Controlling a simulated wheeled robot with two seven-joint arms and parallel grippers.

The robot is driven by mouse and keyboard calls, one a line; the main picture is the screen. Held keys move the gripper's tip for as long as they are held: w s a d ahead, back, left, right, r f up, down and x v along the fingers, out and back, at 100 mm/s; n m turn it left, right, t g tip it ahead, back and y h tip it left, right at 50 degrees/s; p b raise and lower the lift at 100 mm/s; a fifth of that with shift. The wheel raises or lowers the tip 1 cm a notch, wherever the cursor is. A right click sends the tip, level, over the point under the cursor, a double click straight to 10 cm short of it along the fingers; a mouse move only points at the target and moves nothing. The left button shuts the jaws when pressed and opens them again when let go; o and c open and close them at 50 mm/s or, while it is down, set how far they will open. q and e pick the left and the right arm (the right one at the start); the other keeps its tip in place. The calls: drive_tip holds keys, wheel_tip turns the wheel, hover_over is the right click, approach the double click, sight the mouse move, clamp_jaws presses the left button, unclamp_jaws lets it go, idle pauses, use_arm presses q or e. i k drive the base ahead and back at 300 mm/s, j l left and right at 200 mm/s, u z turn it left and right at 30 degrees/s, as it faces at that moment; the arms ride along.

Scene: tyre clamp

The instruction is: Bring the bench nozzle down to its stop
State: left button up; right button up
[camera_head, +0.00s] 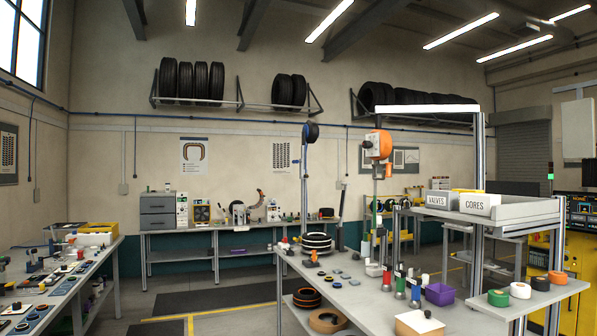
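No part labelled as the bench nozzle can be picked out for certain. On the right workbench (455,313), an orange-headed unit (378,145) stands high on a thin grey upright. A blue post (305,185) with a black round head (311,131) rises at the bench's far left. Which of these is the nozzle, and where its stop is, I cannot tell. Neither of my grippers shows in this view.
A purple bin (440,294), a cardboard-coloured box (420,324) and coloured rolls (520,290) sit on the right bench. Bins marked VALVES (440,200) and CORES (480,204) stand on a raised shelf. A cluttered bench (60,290) is at left. Open floor lies between.

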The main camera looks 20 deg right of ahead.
sight(302, 174)
drive_tip(key=i, duration=2.95)
drive_tip(key=i+z, duration=0.1)
drive_tip(key=i, duration=0.75)
drive_tip(key=i+j+z, duration=0.1)
drive_tip(key=i, duration=0.7)
drive_tip(key=i+z, duration=0.25)
drive_tip(key=i, duration=0.65)
drive_tip(key=i+j+z, duration=0.15)
drive_tip(key=i+z, duration=0.15)
drive_tip(key=i, duration=0.55)
